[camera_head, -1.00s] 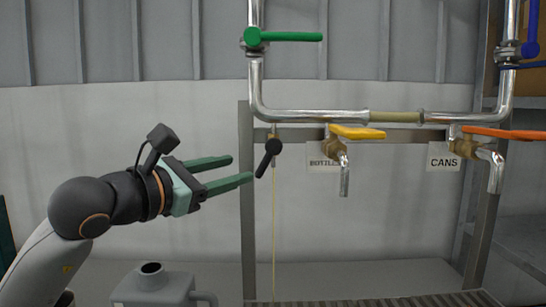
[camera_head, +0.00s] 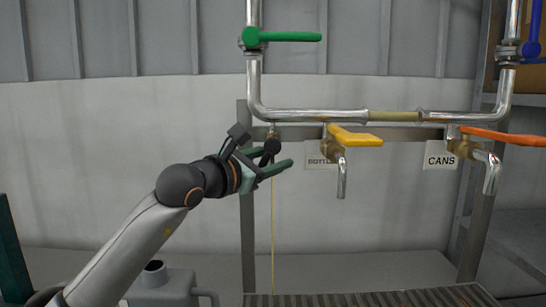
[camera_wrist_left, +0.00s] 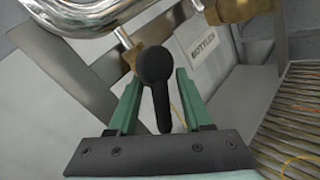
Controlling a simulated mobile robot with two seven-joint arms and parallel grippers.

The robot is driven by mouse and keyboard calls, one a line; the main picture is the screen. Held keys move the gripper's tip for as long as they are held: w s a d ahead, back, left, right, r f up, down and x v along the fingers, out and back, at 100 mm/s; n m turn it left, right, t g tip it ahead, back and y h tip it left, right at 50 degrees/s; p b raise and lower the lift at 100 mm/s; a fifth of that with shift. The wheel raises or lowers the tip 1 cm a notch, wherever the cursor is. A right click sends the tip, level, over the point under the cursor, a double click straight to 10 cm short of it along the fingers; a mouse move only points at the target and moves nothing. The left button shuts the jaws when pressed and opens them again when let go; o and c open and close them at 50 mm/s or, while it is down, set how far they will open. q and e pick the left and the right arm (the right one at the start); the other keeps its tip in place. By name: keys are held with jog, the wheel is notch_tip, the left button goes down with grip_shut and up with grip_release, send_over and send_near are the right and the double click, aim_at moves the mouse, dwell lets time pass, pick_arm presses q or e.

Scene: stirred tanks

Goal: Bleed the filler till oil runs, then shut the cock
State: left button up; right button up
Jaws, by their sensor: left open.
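The small bleed cock with its black lever (camera_head: 271,147) hangs under the left end of the horizontal pipe (camera_head: 320,116). A thin yellowish line, like a stream of oil (camera_head: 273,230), runs straight down from it to the slatted grating (camera_head: 370,299). My left gripper (camera_head: 281,157) is open at the cock, with its green fingers around the lever. In the left wrist view the black lever (camera_wrist_left: 159,85) stands between the two fingers, with a gap visible beside it. Whether a finger touches it is unclear. My right gripper is not in view.
The yellow-handled tap (camera_head: 355,137) over the BOTTLES label is close right of my fingers. The orange-handled CANS tap (camera_head: 500,136) is farther right. A green-handled valve (camera_head: 285,37) is above. A grey jug (camera_head: 160,288) stands below my arm.

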pick_arm(q)
jog(key=shift+c, duration=0.2)
grip_shut()
dwell(0.4)
